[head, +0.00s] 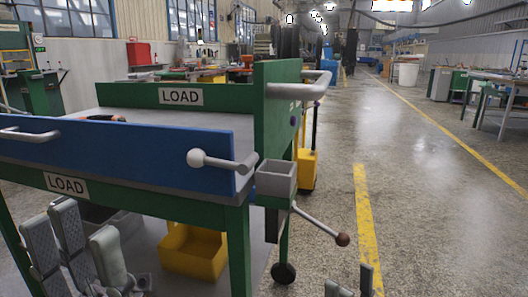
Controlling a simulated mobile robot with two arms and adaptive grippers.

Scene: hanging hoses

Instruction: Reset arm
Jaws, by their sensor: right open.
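My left gripper (86,232) is at the bottom left, with its grey fingers pointing up in front of the cart's lower shelf. No object shows between its fingers, but how far apart they are is unclear. My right gripper (350,286) is at the bottom edge, right of the cart. Its fingertips are apart, it is open and empty, and the rest of it is cut off by the frame. No hanging hose can be made out clearly.
A green and blue cart (150,148) marked LOAD stands close in front. Its handle (215,160) and a lever with a brown knob (342,240) stick out. A yellow bin (193,252) sits below. The floor (410,190) at right is clear.

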